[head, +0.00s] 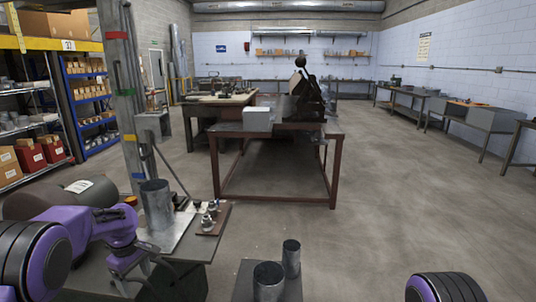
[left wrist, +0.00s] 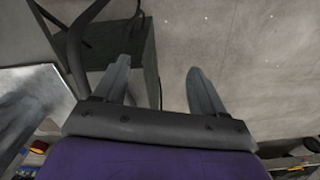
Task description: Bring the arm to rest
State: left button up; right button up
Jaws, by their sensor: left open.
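My left arm (head: 75,230), purple and black, comes in from the lower left in the head view. Its gripper (head: 138,276) hangs low beside the front edge of a dark workbench. In the left wrist view the two grey fingers of my left gripper (left wrist: 160,66) stand wide apart with nothing between them. Bare concrete floor and a dark bench side lie beyond them. Of my right arm only a purple and black rounded link (head: 445,288) shows at the bottom right of the head view. My right gripper is out of view.
A metal cylinder (head: 156,205) stands on the near left bench, beside a board with small fittings (head: 214,218). Two metal tubes (head: 268,281) (head: 291,258) stand at bottom centre. A red-framed table (head: 275,128) holds a machine. Open floor (head: 400,190) lies to the right.

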pick_arm(q)
jog(key=s+d+f+m+t+y+b, duration=0.1)
jog(key=s+d+f+m, duration=0.1)
jog(key=s+f, duration=0.85)
jog(key=s+d+f+m, duration=0.1)
jog(key=s+d+f, duration=0.2)
jog(key=s+f, duration=0.75)
jog(key=s+d+f+m+t+y, duration=0.1)
jog(key=s+m, duration=0.1)
jog(key=s, duration=0.7)
jog(key=s+d+f+m+t+y, duration=0.1)
jog(key=s+f+m, duration=0.1)
jog(key=s, duration=0.7)
jog(key=shift+b, duration=0.4)
pick_arm(e)
jog(key=shift+s+f, duration=0.1)
jog(key=shift+f, duration=0.75)
